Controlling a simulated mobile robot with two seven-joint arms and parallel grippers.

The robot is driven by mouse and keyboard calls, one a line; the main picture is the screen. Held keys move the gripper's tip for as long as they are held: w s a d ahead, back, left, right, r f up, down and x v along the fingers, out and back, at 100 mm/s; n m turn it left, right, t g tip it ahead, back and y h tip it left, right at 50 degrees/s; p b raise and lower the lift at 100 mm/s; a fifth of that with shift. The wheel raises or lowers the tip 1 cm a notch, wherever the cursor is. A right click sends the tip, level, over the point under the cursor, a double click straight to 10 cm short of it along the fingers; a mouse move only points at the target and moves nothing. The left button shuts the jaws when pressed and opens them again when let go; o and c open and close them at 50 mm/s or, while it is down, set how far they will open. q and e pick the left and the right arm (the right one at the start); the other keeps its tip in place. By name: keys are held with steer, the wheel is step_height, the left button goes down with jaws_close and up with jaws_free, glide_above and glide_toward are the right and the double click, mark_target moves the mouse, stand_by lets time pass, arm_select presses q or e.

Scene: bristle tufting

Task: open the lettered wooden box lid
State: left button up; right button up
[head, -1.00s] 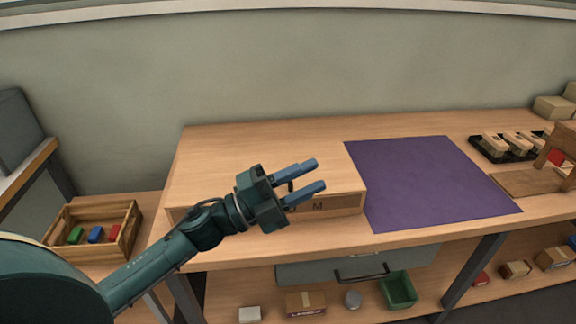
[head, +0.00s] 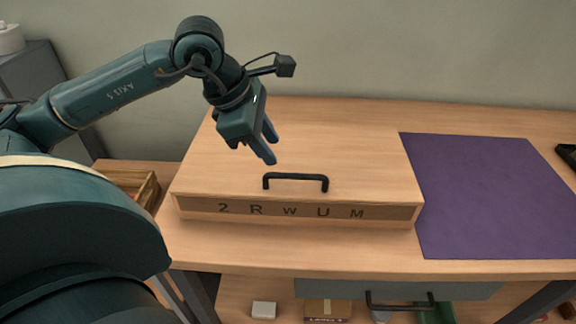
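The wooden box (head: 390,213) sits on the workbench, with the characters "2 R W U M" on its front face. Its lid (head: 345,140) lies flat and closed, with a black bar handle (head: 296,177) near the front edge. My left gripper (head: 269,150) is above the lid, behind and a little left of the handle, pointing down. Its two blue fingers are apart with nothing seen between them, and it appears clear of the handle. My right gripper is not in view.
A purple mat (head: 490,190) lies right of the box. A grey drawer with a black handle (head: 400,304) is under the bench top. A wooden crate (head: 135,186) stands at the left, partly hidden by my arm. The bench strip before the box is clear.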

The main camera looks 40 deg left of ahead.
mark_target(291, 174)
arm_select(q)
steer(key=x, duration=0.8)
steer(key=shift+w+f, duration=0.1)
jaws_close()
stand_by(0.4)
